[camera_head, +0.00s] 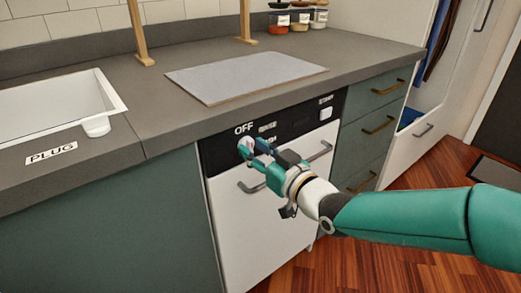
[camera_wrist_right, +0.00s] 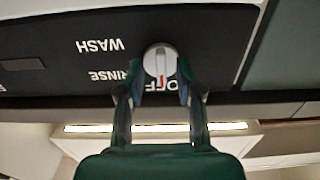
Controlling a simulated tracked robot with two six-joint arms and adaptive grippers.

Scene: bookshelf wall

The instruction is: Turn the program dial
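The program dial (camera_head: 245,144) is a round white knob at the left end of the dishwasher's black panel (camera_head: 296,120), below the OFF label. In the right wrist view, which is upside down, the dial (camera_wrist_right: 160,60) shows a red mark toward OFF, with RINSE and WASH beside it. My right gripper (camera_head: 255,149) is at the dial. In the wrist view its two fingertips (camera_wrist_right: 161,78) stand apart on either side of the dial, with narrow gaps seeming to show; firm contact is not visible. My left gripper is not in view.
A white START button (camera_head: 326,113) is at the panel's right end. The dishwasher handle (camera_head: 285,168) sticks out just below my gripper. The counter (camera_head: 160,125) overhangs the panel, with a sink (camera_head: 60,108) at left and drawers (camera_head: 375,122) at right.

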